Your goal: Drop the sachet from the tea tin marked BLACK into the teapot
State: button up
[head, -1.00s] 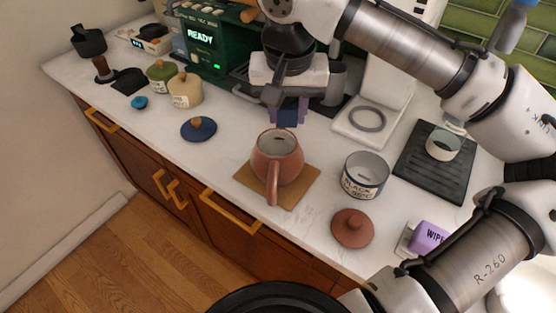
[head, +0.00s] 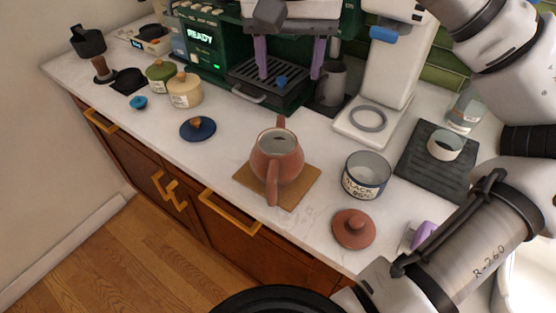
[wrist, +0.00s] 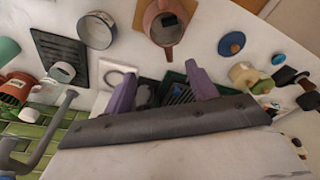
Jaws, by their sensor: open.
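The brown teapot (head: 276,160) stands lidless on a tan mat (head: 305,185); something dark shows inside it, too small to make out. It is also in the wrist view (wrist: 164,30). The tin marked BLACK (head: 366,176) stands open to its right; no sachet shows in its pale inside. My gripper (head: 289,78) is open, its purple fingers wide apart, raised behind the teapot in front of the coffee machine. A small blue piece (head: 281,82) shows between the fingers, against the drip tray. I cannot tell whether it is the sachet, or whether it rests on the tray.
The green coffee machine (head: 210,50) stands close behind my gripper. A terracotta lid (head: 353,229) lies before the tin, and a blue lid (head: 198,129) left of the teapot. A scale (head: 360,130) and dark rack (head: 437,165) are at right. Two more tins stand at left.

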jog(key=shift+s+r, duration=0.15)
jog(key=shift+r, duration=0.85)
jog(key=shift+s+r, duration=0.15)
jog(key=shift+r, duration=0.8)
